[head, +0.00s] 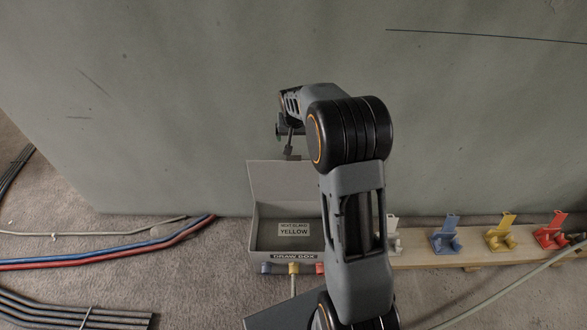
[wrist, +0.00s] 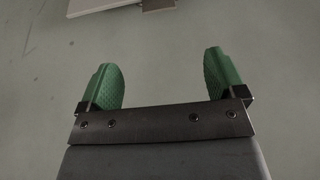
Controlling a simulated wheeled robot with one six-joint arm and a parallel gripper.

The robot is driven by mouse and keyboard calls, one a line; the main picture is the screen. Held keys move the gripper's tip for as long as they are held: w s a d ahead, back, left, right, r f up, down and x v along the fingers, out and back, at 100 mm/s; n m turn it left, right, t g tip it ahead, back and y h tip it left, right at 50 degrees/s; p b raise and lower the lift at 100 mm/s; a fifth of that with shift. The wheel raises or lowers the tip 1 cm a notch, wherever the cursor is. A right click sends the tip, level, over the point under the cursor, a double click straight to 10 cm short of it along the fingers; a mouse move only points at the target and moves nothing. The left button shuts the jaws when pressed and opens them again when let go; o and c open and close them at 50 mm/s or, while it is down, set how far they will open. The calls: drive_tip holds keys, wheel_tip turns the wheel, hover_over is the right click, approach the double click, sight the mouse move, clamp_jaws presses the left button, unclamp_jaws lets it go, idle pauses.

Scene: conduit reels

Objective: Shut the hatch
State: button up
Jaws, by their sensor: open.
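The hatch appears to be the grey lid (head: 275,180) of the draw box, standing raised at the back of the box against the wall. The draw box (head: 270,240) is open at the top, and a label reading YELLOW (head: 293,230) shows in it. My gripper (head: 289,143) is above the raised lid, partly hidden by my arm. In the wrist view my gripper (wrist: 160,75) has its two green fingers spread, with nothing between them. A pale flat edge (wrist: 95,4) with a small grey piece shows at the top there; I cannot tell whether it is the lid.
A wooden rail (head: 425,258) at right carries white, blue (head: 446,236), yellow (head: 502,234) and red (head: 550,232) clips. Red and blue conduits (head: 110,255) and dark conduits (head: 60,312) lie on the floor at left. The green-grey wall (head: 180,100) stands close behind.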

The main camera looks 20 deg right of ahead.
drive_tip(key=b+x, duration=0.1)
drive_tip(key=x, duration=0.4)
drive_tip(key=b+x, duration=0.2)
drive_tip(key=x, duration=0.4)
drive_tip(key=b+x, duration=0.1)
drive_tip(key=x, duration=0.5)
drive_tip(key=shift+w+d+r, duration=0.1)
drive_tip(key=shift+w+d, duration=0.15)
drive_tip(key=shift+w, duration=0.05)
drive_tip(key=shift+c, duration=0.4)
